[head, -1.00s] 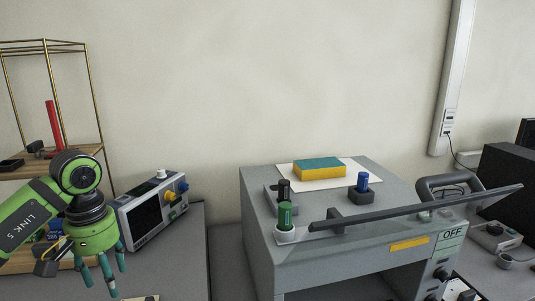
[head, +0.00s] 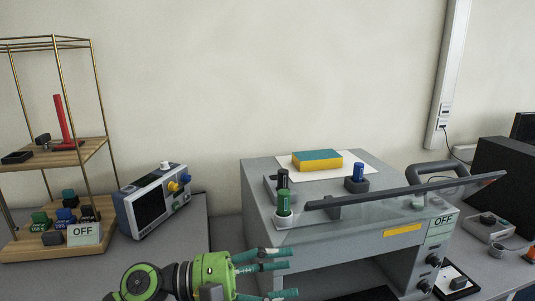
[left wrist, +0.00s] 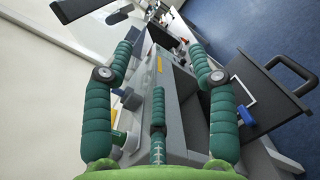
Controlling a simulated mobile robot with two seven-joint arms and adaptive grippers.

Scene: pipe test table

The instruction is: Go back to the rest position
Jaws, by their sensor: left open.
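My left gripper (head: 275,270) is low in the head view, its green wrist entering from the bottom left and its teal fingers pointing right. It is in front of the grey test machine (head: 320,241). In the left wrist view the open fingers (left wrist: 160,85) are spread wide, with nothing held between them. The machine shows behind them, seen at a steep tilt. My right gripper is not in view.
On the machine stand a green cylinder (head: 284,203), a blue cylinder (head: 358,172) and a yellow-teal sponge (head: 317,161). A grey bar (head: 400,190) crosses its front. A shelf (head: 68,152) and a measuring instrument (head: 153,204) stand left.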

